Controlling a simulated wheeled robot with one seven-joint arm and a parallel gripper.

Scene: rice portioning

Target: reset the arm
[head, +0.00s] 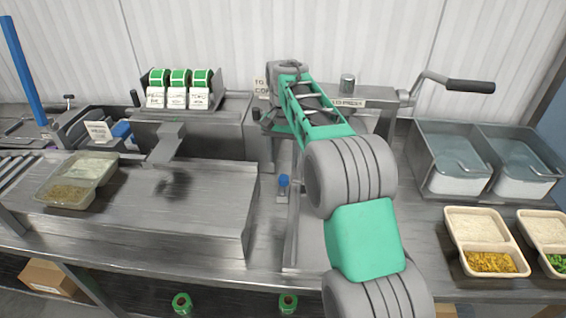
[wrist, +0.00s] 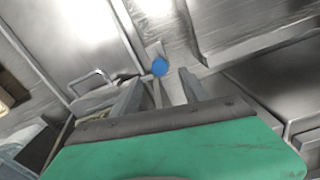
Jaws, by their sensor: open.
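My green and grey arm reaches from the bottom right of the head view up to the machinery at the back middle. My gripper (wrist: 162,84) shows in the wrist view with its two fingers apart and nothing between them that I can see held. A blue knob (wrist: 159,67) appears beyond the fingertips there, apart from them as far as I can tell. The blue knob also shows in the head view (head: 283,180), below the arm's far end. The fingers cannot be made out clearly in the head view.
A lidded food tray (head: 68,193) lies on the steel platform (head: 205,205) at left. Label rolls (head: 180,88) stand behind. Two rice bins (head: 456,160) (head: 518,158) and portioned trays (head: 482,240) (head: 545,232) are at right. A crank handle (head: 470,86) sticks out at the back right.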

